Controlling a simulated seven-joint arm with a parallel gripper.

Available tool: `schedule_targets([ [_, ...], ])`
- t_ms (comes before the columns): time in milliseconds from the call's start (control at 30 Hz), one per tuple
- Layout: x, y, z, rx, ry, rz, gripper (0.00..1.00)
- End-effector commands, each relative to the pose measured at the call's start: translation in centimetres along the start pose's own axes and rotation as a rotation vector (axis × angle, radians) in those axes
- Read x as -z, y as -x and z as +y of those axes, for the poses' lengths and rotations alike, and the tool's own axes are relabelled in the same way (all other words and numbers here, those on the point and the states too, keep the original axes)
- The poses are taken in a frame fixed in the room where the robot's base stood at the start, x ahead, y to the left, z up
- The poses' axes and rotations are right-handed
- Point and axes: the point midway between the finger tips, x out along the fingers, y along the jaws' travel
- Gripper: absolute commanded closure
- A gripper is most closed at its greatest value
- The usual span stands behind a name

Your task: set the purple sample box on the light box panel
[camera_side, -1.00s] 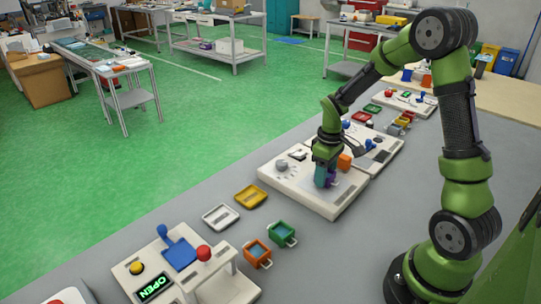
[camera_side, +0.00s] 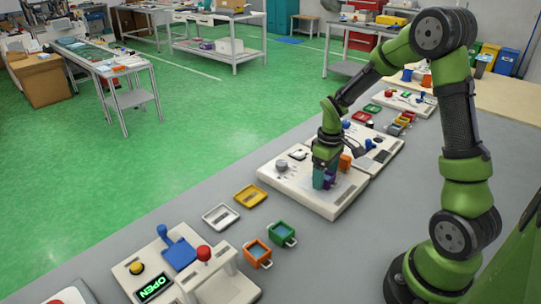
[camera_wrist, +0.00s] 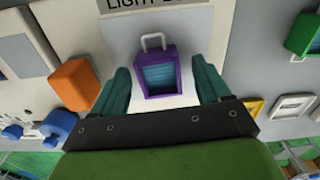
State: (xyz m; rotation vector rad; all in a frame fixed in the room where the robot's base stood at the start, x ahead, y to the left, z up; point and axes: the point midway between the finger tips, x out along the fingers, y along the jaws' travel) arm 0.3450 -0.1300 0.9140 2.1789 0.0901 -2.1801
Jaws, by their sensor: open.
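The purple sample box (camera_wrist: 158,75), with a blue inside and a pale handle, sits on the light box panel (camera_wrist: 190,35). Part of the panel's label shows at the top of the wrist view. My gripper (camera_wrist: 160,70) is open, with one teal finger on each side of the box and a gap visible on both sides.
An orange block (camera_wrist: 74,84) stands left of the gripper in the wrist view. A green container (camera_wrist: 305,35) is at the right. In the side view, white (camera_side: 221,216) and yellow (camera_side: 250,195) trays lie left of the panel.

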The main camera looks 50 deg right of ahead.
Motion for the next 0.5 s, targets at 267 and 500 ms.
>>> schedule_targets([
  [267,0.1,5.5,0.1,-0.004,0.001,0.008,0.24],
  [500,0.1,10.0,0.0,-0.002,0.001,0.004,0.24],
])
